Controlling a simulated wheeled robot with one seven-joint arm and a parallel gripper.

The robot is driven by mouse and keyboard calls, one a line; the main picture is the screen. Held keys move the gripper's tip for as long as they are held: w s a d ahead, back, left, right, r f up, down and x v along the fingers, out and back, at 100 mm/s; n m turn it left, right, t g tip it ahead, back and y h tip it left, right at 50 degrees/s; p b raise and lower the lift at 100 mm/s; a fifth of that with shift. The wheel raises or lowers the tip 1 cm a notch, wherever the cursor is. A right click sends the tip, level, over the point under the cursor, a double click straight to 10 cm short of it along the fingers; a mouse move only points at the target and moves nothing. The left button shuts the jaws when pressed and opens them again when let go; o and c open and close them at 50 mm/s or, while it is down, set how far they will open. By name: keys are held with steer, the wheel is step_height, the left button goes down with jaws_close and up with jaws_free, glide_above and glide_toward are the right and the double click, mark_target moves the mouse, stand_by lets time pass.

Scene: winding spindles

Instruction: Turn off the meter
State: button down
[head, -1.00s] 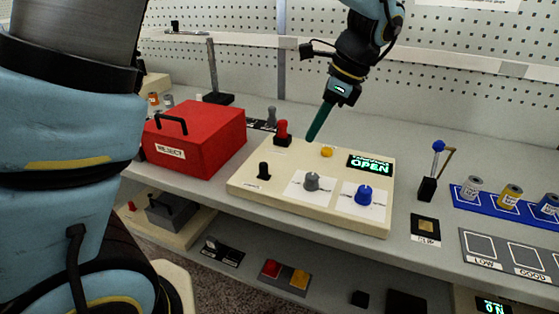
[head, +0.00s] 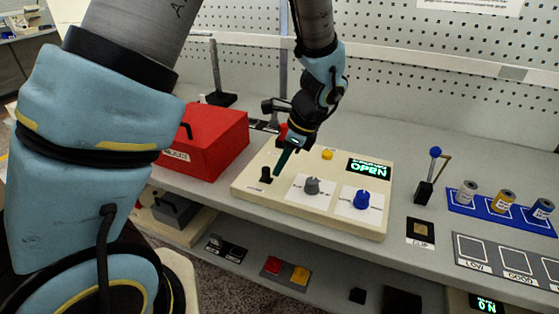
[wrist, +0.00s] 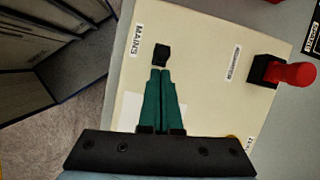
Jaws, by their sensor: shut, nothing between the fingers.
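The meter is a cream panel box (head: 240,188) on the bench, with a lit display (head: 369,168) that reads OPEN on its lower line. A black switch (head: 265,174) stands at its left end; in the wrist view the black switch (wrist: 161,54) sits beside the label MAINS (wrist: 138,40). My gripper (head: 277,172) has green fingers, shut and empty, pointing down just right of the black switch. In the wrist view the fingertips (wrist: 160,72) are right at the switch's near edge; I cannot tell whether they touch.
The panel also has a grey knob (head: 312,186), a blue knob (head: 362,199), a yellow button (head: 327,155) and a red lever (wrist: 295,74). A red box (head: 215,140) stands close on the left. A blue-topped lever (head: 434,153) and spool tray (head: 480,208) stand right.

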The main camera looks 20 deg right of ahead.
stand_by(0.3)
steer(key=w+a, duration=0.2)
steer(key=shift+w+a, duration=0.2)
steer(key=shift+a, duration=0.15)
steer(key=d, duration=0.1)
steer(key=s+d, duration=0.2)
steer(key=d, duration=0.1)
steer(key=shift+s+r+p, duration=0.25)
steer(key=shift+r+p, duration=0.1)
steer(key=b+v, duration=0.2)
steer(key=v, duration=0.7)
steer(key=shift+a+r, duration=0.1)
steer(key=shift+a, duration=0.05)
